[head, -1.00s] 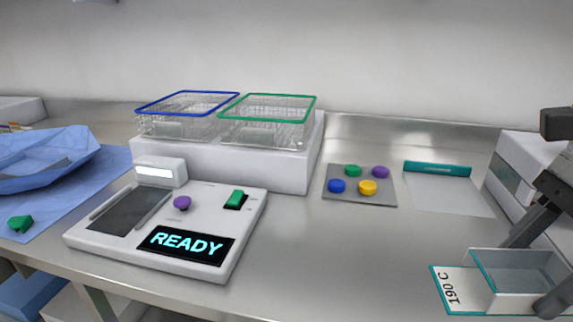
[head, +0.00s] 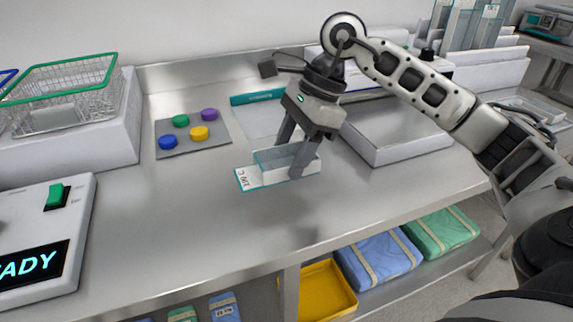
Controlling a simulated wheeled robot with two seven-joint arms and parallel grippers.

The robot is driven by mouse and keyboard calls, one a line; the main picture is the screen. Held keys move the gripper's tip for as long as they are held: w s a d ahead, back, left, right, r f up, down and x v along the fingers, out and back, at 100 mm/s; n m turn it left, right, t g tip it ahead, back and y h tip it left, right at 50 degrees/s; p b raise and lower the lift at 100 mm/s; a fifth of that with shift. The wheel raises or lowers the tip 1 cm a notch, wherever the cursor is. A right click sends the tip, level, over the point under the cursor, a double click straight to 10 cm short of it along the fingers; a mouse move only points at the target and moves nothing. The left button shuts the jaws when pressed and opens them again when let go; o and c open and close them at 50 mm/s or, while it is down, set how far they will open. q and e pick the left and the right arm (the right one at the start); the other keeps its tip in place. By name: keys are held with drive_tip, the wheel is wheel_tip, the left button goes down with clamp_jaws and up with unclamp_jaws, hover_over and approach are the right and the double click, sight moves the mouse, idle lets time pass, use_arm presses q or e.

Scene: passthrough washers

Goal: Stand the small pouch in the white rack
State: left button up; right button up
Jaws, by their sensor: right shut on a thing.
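A small clear pouch with teal edges (head: 268,181) and a white label end lies on the steel counter in the middle of the head view. Its label reads upside down, apparently 190 C. My right gripper (head: 290,158) points down over it and is shut on its raised clear part; the fingers hide some of it. The pouch seems still at counter level. The white rack (head: 490,72) stands at the back right, with tall clear pouches upright in it. My left gripper is not in view.
A low white tray-like block (head: 405,148) lies right of the pouch. A grey mat (head: 181,141) with coloured discs and a teal-edged sheet (head: 257,98) lie behind. A wire basket (head: 60,100) stands left. The counter in front of the pouch is clear.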

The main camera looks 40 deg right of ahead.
sight(287, 185)
drive_tip(key=shift+w+d+f, duration=0.1)
drive_tip(key=shift+w+f, duration=0.55)
drive_tip(key=shift+f, duration=0.15)
drive_tip(key=shift+w+f, duration=0.1)
drive_tip(key=shift+f, duration=1.55)
drive_tip(key=shift+f, duration=0.15)
drive_tip(key=o, duration=0.9)
drive_tip(key=shift+o, duration=0.2)
drive_tip(key=shift+r, duration=0.25)
drive_tip(key=v, duration=1.2)
